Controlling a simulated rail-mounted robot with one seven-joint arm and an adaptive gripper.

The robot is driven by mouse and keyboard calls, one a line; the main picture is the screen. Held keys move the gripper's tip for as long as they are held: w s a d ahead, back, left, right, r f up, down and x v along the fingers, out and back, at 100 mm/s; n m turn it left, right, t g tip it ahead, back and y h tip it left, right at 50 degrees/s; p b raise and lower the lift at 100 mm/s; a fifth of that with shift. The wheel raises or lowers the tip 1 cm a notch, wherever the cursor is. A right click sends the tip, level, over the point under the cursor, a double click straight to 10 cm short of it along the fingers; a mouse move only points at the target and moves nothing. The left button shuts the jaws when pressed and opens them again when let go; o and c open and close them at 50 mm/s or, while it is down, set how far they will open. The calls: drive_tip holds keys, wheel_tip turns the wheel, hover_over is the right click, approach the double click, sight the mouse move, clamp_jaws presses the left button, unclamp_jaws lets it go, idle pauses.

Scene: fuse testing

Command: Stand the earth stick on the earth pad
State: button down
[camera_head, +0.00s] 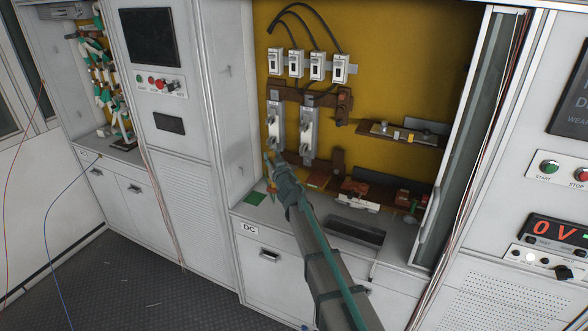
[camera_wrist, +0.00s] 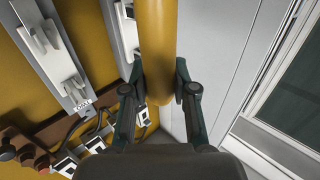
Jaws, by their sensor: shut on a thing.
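The earth stick (camera_wrist: 157,38) is a yellow rod that runs upright between my gripper's fingers (camera_wrist: 158,82) in the wrist view. My gripper is shut on it. In the head view my gripper (camera_head: 273,172) is in front of the DC cabinet's open bay, and only a small orange and teal piece beside it shows of the stick (camera_head: 271,187). The earth pad (camera_head: 254,198) is a green square on the bay's left front ledge. It lies just below and left of my gripper. The stick appears above the pad; the exact gap cannot be told.
Vertical fuse holders (camera_head: 309,130) and several switches (camera_head: 297,64) are on the yellow back panel. A brown board (camera_head: 355,192) and a white-handled part (camera_head: 352,203) lie right of my gripper. The bay's left side wall (camera_head: 236,105) is close by.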

drive_tip(key=s+d+r+m+h+b, duration=0.35)
drive_tip(key=s+d+h+b, duration=0.2)
drive_tip(key=s+d, duration=1.45)
drive_tip(key=w+a+f+m+h+b, duration=0.1)
drive_tip(key=w+m+h+b, duration=0.4)
drive_tip(key=w, duration=1.4)
drive_tip(key=w+a+r+g+h+b, duration=0.1)
drive_tip(key=w+r+h+b, duration=0.2)
drive_tip(key=w, duration=0.5)
wheel_tip(320, 180, up, 2)
drive_tip(key=shift+r+b, duration=0.2)
drive_tip(key=shift+b, duration=0.25)
drive_tip(key=shift+a+f+b, duration=0.1)
drive_tip(key=shift+f+b, duration=0.05)
drive_tip(key=shift+b, duration=0.95)
